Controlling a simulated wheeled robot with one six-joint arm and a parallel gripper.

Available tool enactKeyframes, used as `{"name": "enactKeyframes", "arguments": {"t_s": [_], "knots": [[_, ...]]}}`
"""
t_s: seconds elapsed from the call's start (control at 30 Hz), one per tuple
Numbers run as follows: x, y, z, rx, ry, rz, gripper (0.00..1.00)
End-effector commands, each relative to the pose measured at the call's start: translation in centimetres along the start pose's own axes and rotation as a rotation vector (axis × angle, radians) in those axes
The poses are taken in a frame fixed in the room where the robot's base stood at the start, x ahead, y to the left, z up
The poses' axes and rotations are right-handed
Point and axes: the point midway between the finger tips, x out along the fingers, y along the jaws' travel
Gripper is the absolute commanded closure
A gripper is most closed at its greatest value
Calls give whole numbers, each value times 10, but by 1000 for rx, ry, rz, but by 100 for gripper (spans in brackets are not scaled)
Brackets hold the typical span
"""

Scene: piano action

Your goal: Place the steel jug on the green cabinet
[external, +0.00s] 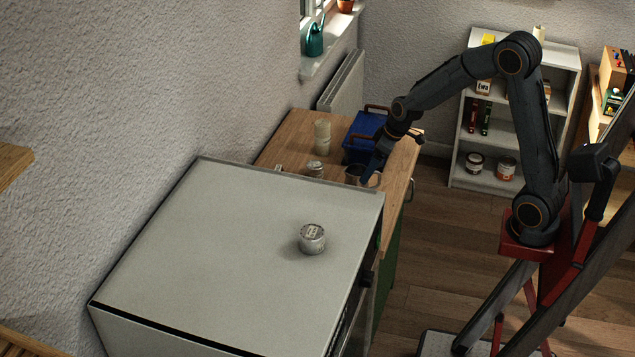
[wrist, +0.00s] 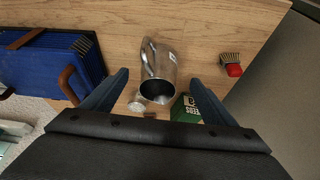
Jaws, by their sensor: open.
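The steel jug (wrist: 158,75) is on the wooden worktop (wrist: 215,20), and its open mouth and handle show in the wrist view. In the external view the jug (external: 354,174) is partly hidden by my gripper (external: 371,173). My gripper (wrist: 158,80) is open, with one blue finger on each side of the jug in the wrist picture; I cannot tell whether either finger touches it. A green cabinet side (external: 389,262) shows below the right edge of the wooden worktop in the external view.
A blue box (wrist: 50,65) with brown handles stands beside the jug. A green packet (wrist: 186,108), a small jar (wrist: 138,104) and a red brush (wrist: 233,70) are close by. A pale cup (external: 322,138) stands farther left. The grey appliance top (external: 220,240) holds one tin (external: 312,239).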

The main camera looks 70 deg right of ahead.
Motion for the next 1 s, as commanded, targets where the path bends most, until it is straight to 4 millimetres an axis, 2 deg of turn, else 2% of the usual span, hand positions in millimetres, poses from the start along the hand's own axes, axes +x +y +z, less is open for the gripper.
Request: {"name": "enactKeyframes", "arguments": {"t_s": [0.2, 0.3, 0.37, 0.47, 0.6, 0.7, 0.83, 0.9, 1.0], "knots": [[-26, 0, 0, 0, 2, 1, 20], [-30, -1, 1, -2, -2, 0, 20], [-31, -10, 6, -4, -12, -6, 20], [-27, -45, 31, -13, -59, -23, 20], [-24, -111, 93, -32, -160, -40, 20], [-25, -144, 138, -47, -223, -36, 20], [-28, -166, 180, -59, -276, -23, 20], [-30, -171, 192, -59, -291, -18, 20], [-30, -173, 198, -60, -299, -15, 20]]}}
